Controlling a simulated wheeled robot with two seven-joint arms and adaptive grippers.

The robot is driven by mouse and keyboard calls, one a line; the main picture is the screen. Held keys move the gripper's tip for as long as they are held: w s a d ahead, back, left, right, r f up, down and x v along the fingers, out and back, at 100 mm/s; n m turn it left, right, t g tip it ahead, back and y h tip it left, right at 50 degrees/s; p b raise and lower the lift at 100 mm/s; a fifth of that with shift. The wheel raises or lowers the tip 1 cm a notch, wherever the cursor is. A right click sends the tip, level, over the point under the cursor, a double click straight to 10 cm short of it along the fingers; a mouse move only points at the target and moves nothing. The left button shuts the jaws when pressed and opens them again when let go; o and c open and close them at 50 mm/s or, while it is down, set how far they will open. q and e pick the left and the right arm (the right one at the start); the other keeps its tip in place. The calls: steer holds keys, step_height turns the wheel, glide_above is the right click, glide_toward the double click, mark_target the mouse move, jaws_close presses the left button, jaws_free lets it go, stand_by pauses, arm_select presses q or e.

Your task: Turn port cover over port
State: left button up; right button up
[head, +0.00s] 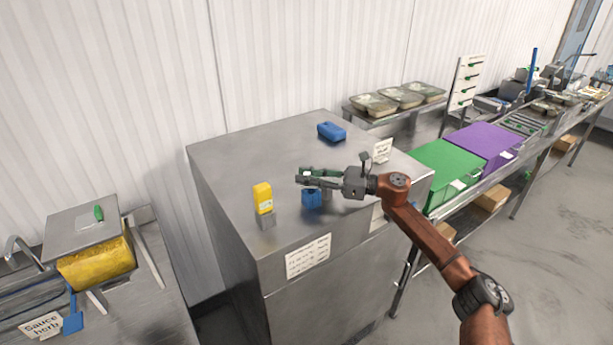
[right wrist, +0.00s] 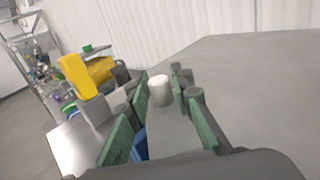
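My right gripper (head: 302,178) is over the top of the steel cabinet (head: 230,155). In the right wrist view its green-padded fingers (right wrist: 160,108) are apart. A short white cylinder (right wrist: 160,90) shows between and beyond the fingertips; I cannot tell if they touch it. A blue block (head: 312,199) is just below the gripper and partly hidden by it. A yellow unit (head: 263,198) stands upright on a grey block left of the gripper; it also shows in the right wrist view (right wrist: 77,76). I cannot tell which part is the port cover or port. My left gripper is not in view.
A second blue block (head: 331,131) lies at the back of the cabinet top. Behind right are trays (head: 402,96), a green crate (head: 447,165) and a purple crate (head: 484,141). A yellow-filled container (head: 97,265) is at left. The cabinet's back left top is clear.

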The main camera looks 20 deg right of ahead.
steer(key=o, duration=0.3)
steer(key=v, duration=1.2)
steer(key=shift+w, duration=0.1)
steer(key=shift+c, duration=0.4)
